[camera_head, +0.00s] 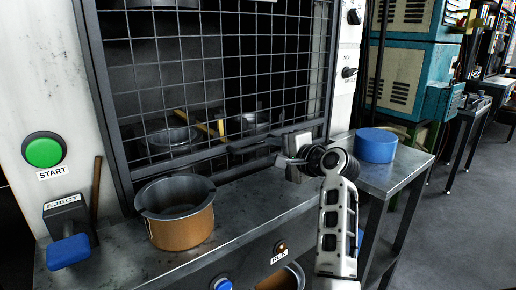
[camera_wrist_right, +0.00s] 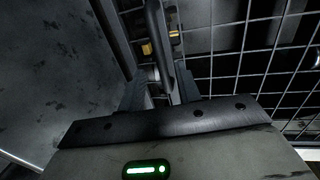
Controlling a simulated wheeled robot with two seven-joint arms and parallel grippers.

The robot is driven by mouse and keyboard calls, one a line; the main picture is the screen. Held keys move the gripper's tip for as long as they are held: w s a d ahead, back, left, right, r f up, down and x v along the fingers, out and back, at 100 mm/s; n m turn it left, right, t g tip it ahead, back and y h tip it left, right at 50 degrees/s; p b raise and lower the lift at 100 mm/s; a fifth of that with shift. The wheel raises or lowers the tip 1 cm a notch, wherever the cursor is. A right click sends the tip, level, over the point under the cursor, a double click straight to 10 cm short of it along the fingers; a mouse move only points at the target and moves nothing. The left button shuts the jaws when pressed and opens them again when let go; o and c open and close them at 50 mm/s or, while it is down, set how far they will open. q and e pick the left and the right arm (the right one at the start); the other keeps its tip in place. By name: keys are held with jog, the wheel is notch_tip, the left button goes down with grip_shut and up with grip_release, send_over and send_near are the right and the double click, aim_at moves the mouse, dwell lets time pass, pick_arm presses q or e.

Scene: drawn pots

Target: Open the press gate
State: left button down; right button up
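The press gate (camera_head: 215,78) is a dark-framed wire mesh panel across the press front in the head view, lowered behind the work shelf. Its mesh also fills the right of the wrist view (camera_wrist_right: 255,55). My right gripper (camera_head: 283,160) is at the gate's lower right, by its bottom bar. In the right wrist view its two fingers (camera_wrist_right: 160,88) stand apart, with a dark handle-like bar (camera_wrist_right: 158,42) running between them. Gaps seem to show beside the bar; contact is hard to tell. My left gripper is not in view.
An orange-brown pot (camera_head: 182,228) stands on the metal shelf before the gate. A green START button (camera_head: 44,150) and a blue EJECT lever (camera_head: 68,251) are at left. A blue round block (camera_head: 376,145) sits on the right side table. Pans show behind the mesh.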

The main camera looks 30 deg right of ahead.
aim_at(260, 147)
jog(key=x, duration=0.7)
jog(key=shift+w, duration=0.1)
grip_shut()
